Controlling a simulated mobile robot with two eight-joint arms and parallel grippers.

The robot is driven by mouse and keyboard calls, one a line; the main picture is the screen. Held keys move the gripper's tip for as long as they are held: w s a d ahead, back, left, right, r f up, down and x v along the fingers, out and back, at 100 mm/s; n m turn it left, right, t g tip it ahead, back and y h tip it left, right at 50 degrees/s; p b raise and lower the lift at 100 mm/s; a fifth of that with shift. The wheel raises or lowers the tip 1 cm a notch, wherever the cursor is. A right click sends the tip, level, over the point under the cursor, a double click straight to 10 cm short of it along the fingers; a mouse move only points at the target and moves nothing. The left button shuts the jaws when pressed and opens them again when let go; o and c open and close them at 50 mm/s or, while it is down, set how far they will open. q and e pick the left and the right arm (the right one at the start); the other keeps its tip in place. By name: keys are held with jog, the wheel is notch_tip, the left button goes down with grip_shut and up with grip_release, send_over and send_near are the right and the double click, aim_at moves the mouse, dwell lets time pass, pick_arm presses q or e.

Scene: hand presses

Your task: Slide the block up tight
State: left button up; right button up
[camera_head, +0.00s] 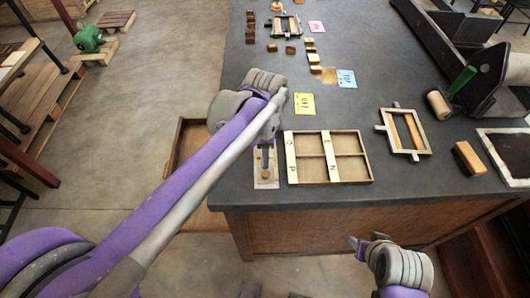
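A narrow light plate (265,183) lies near the table's front edge, with a small brown round piece (266,174) on it. My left gripper (265,143) is over the plate's far end, pointing down. The forearm and wrist hide most of its fingers, so I cannot see whether they are open or touch anything. Which block the task means is not clear from this view. A brown wooden block (469,158) lies at the right, apart from both grippers. My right gripper (366,243) is in front of the table edge, fingers apart and empty.
A shallow wooden tray (370,170) with compartments lies right of the plate. A metal frame (424,137) holding a wooden strip lies farther right. Yellow (304,103) and blue (346,78) cards and several small blocks lie beyond. A large dark press (440,55) stands at the right.

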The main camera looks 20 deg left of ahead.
pick_arm(q)
grip_shut()
dwell(1.3)
